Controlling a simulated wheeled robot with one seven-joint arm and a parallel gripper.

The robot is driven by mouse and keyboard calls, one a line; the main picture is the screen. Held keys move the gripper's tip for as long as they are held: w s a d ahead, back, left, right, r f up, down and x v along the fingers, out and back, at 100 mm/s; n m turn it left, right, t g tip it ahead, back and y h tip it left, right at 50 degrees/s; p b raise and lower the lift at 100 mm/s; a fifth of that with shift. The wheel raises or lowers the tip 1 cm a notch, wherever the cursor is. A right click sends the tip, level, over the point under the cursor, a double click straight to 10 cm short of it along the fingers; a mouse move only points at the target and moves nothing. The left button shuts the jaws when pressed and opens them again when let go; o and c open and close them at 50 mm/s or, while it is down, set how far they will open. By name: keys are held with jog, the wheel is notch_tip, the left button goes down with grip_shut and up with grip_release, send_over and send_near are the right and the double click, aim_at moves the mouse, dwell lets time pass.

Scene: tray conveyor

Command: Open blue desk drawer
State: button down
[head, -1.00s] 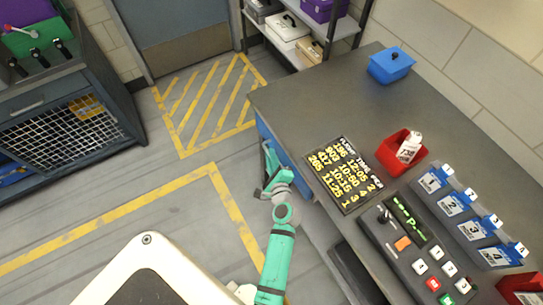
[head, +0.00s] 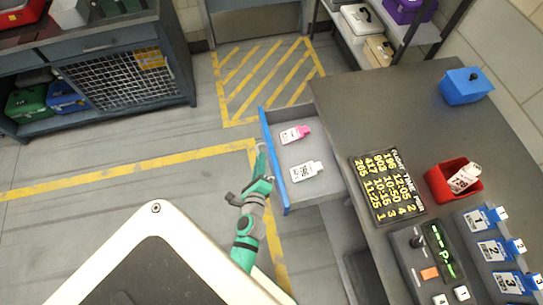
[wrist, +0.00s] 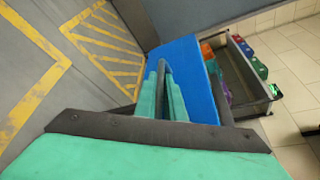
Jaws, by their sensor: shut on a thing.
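The blue-fronted desk drawer (head: 271,143) stands pulled out from the left side of the grey desk. My gripper (head: 262,152) is at the outer face of the blue front, shut on the drawer's handle, which is mostly hidden by the fingers. In the wrist view, the teal fingers (wrist: 163,75) are close together against the blue front (wrist: 190,68).
The desk top (head: 350,95) holds a flight-time board (head: 387,187), a red bin (head: 440,186), a blue box (head: 466,86) and a button panel (head: 412,262). A dark cabinet (head: 110,45) stands at the left. The floor left of the drawer is clear.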

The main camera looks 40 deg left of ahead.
jog(key=shift+s+a, duration=0.8)
jog(key=shift+s, duration=0.3)
jog(key=c, duration=2.1)
grip_release()
jog(key=shift+s, duration=0.1)
jog(key=v, duration=1)
jog(key=shift+s+d+r, duration=0.1)
jog(key=shift+s+d, duration=0.05)
jog(key=shift+d, duration=0.15)
jog(key=shift+s, duration=0.15)
